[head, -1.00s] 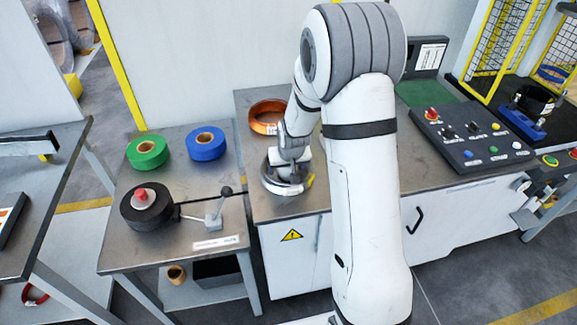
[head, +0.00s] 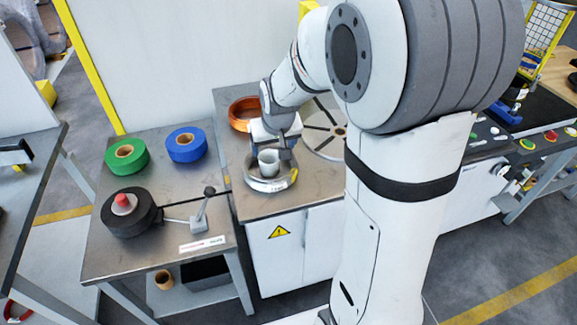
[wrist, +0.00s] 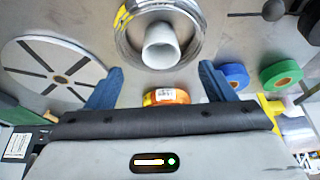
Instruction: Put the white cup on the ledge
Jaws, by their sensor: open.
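The white cup (head: 268,163) stands inside the opening of a silver wire coil (head: 271,184) on the metal-topped cabinet. In the wrist view, the cup (wrist: 161,46) shows its open mouth, with the coil (wrist: 124,40) around it. My gripper (head: 275,146) is just behind the cup in the head view. In the wrist view, the two blue fingers of my gripper (wrist: 160,84) are spread wide with nothing between them, and the cup lies beyond their tips. I cannot make out which surface is the ledge.
A copper coil (head: 243,113) and a slotted disc (head: 327,140) are near my gripper. The side table holds a green roll (head: 127,157), a blue roll (head: 186,145), a black roll (head: 129,212) and a small lever (head: 204,213). The cabinet's front edge is close to the silver coil.

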